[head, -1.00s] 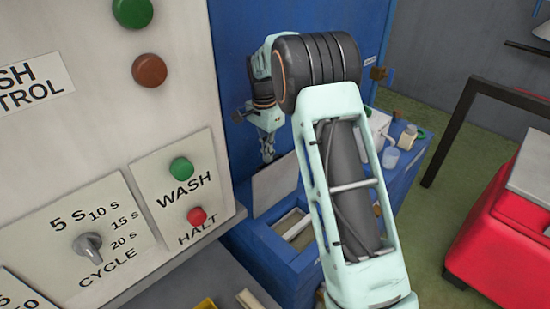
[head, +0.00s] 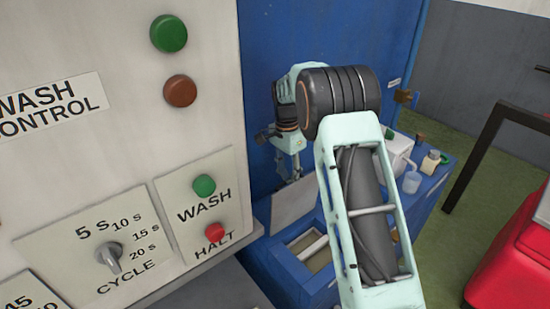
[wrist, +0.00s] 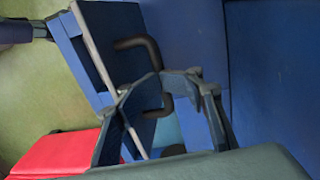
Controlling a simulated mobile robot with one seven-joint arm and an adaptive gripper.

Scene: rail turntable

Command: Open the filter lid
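The filter lid (head: 294,205) stands raised and steep over an open box (head: 310,248) in the head view, its pale inner face toward me. In the wrist view the lid (wrist: 100,45) shows nearly edge-on, with a dark U-shaped handle (wrist: 138,43) on its blue outer face. My gripper (head: 294,172) is behind the lid's upper edge in the head view. In the wrist view its fingertips (wrist: 175,74) converge on the handle's bar and appear closed on it. The fingers partly cover the bar.
A control panel (head: 125,130) with buttons and a dial fills the left. A blue wall (head: 258,60) stands close behind my arm. Small containers (head: 411,182) stand right of my forearm. A red cart (head: 510,260) is farther right, with green floor between.

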